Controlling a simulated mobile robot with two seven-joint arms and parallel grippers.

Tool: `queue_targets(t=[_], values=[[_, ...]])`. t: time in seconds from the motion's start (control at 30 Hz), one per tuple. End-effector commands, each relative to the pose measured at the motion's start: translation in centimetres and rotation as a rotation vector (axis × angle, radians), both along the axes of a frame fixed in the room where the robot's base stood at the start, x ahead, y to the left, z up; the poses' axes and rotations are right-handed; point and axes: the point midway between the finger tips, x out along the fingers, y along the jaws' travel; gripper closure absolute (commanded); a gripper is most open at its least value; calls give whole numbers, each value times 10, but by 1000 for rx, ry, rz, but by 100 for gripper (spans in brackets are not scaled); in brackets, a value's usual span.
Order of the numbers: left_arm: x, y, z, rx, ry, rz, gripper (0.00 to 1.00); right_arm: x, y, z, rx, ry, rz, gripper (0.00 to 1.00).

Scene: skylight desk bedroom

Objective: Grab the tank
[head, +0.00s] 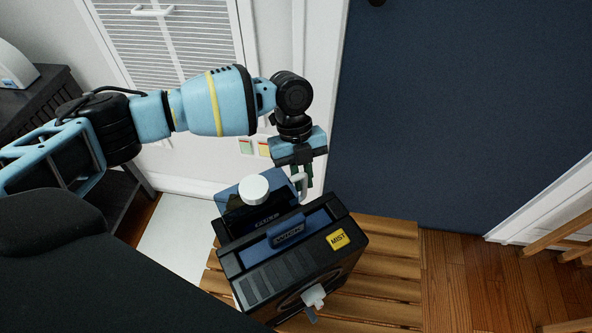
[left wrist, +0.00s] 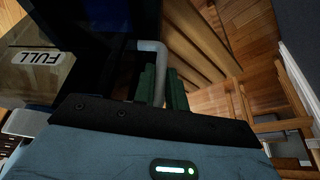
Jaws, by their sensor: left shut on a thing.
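The tank (head: 232,201) is a dark, see-through block with a round white cap (head: 253,190). It stands at the back of a black boxy appliance (head: 262,278), and I cannot tell how far it sits inside. In the left wrist view the tank (left wrist: 28,84) shows a white FULL label at the left. My left gripper (head: 302,178) is at the tank's right side, pointing down. It is shut on the tank's pale bent handle (left wrist: 153,48), with the green fingers on either side of the bar. My right gripper is not in view.
The appliance has a blue WICK part (head: 288,236), a yellow MIST label (head: 338,239) and a pale tap (head: 314,297). It rests on a wooden slatted stand (head: 385,272). Bare wood floor (head: 455,262) lies to the right.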

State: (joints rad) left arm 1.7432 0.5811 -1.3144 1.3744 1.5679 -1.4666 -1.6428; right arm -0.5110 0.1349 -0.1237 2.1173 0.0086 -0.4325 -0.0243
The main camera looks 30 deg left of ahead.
Motion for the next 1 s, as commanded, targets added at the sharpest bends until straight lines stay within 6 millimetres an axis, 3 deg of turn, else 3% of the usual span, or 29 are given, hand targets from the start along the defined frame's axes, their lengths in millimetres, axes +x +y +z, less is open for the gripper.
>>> queue_targets(t=[0.17,0.7,1.0], values=[[0,0,28,-1,-2,0,100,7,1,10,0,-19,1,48],[-78,74,36,3,0,1,100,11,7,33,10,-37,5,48],[-109,102,39,2,0,1,100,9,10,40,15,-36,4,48]])
